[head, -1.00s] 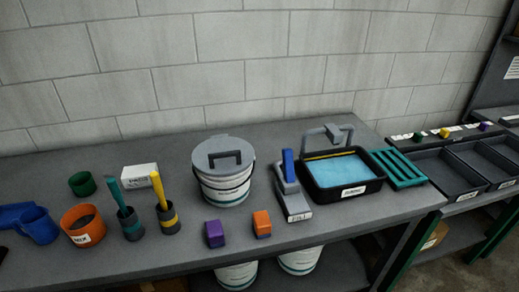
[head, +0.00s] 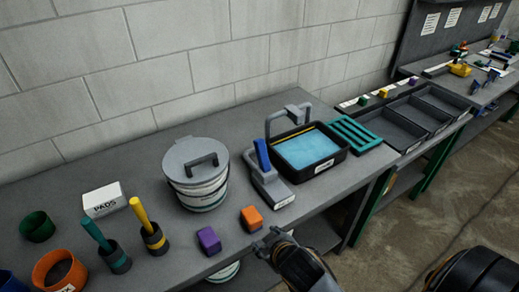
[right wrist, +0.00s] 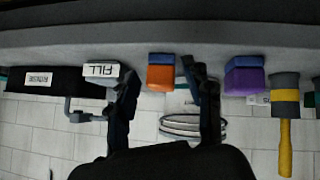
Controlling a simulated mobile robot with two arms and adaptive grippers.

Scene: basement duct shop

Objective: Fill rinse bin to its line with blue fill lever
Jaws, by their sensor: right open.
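The rinse bin (head: 335,158) is a black tub with blue water (head: 308,149) in it, under a grey spout (head: 292,112). A yellow line (head: 292,133) shows on its inner back wall, just above the water. The blue fill lever (head: 262,154) stands steeply upright on a grey base (head: 275,192) left of the bin. My right gripper (head: 270,239) is open and empty at the bench's front edge, apart from the lever. In the upside-down right wrist view the FILL label (right wrist: 101,70) and RINSE label (right wrist: 38,79) show. My left gripper is not in view.
An orange block (head: 251,218) and a purple block (head: 209,240) sit near the front edge, close to my right gripper. A lidded white bucket (head: 203,193) stands left of the lever. A teal rack (head: 356,133) lies right of the bin.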

